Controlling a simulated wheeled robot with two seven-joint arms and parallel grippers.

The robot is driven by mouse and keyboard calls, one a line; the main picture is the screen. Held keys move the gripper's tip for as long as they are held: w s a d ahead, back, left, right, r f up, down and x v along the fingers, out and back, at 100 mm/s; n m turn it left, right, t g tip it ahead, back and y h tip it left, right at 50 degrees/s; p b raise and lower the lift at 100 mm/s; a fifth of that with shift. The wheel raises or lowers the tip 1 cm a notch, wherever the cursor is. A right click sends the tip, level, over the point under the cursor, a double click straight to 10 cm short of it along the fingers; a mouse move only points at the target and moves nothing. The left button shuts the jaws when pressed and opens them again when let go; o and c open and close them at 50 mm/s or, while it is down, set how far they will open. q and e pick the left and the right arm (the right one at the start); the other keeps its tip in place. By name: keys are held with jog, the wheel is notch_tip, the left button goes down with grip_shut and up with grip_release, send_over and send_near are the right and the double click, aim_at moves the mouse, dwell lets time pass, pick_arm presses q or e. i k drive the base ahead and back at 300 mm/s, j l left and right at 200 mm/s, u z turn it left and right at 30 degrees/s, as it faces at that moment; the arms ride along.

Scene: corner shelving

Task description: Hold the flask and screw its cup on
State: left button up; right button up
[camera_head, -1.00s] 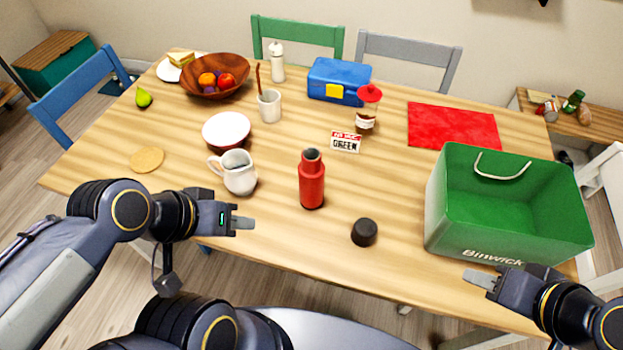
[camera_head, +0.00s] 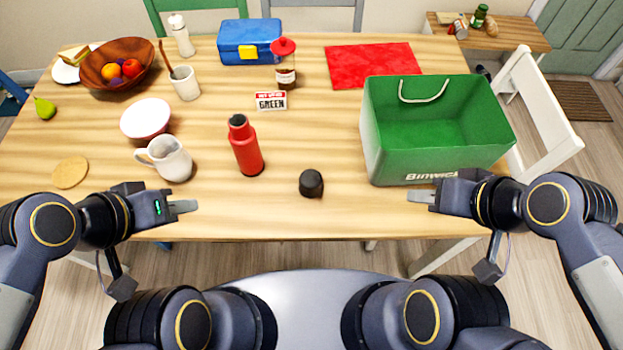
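The red flask (camera_head: 246,148) stands upright on the wooden table, its dark neck uncovered. The black cup (camera_head: 311,184) sits on the table to the right of the flask, nearer the front edge, apart from it. My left gripper (camera_head: 190,207) is at the table's front edge, left of and nearer than the flask, touching nothing. My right gripper (camera_head: 415,196) is at the front edge, right of the cup and in front of the green box, and holds nothing visible. Both grippers are seen side-on, so the gap between their fingers does not show.
A white jug (camera_head: 168,160) stands close left of the flask. A green box (camera_head: 440,150) stands at the right, just behind my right gripper. A small sign (camera_head: 271,101) and a jar (camera_head: 284,70) are behind the flask. The table between flask and cup is clear.

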aim_at(243, 139)
jog(key=j, duration=0.5)
jog(key=k+j+z, duration=0.15)
jog(key=j, duration=0.9)
jog(key=z, duration=0.05)
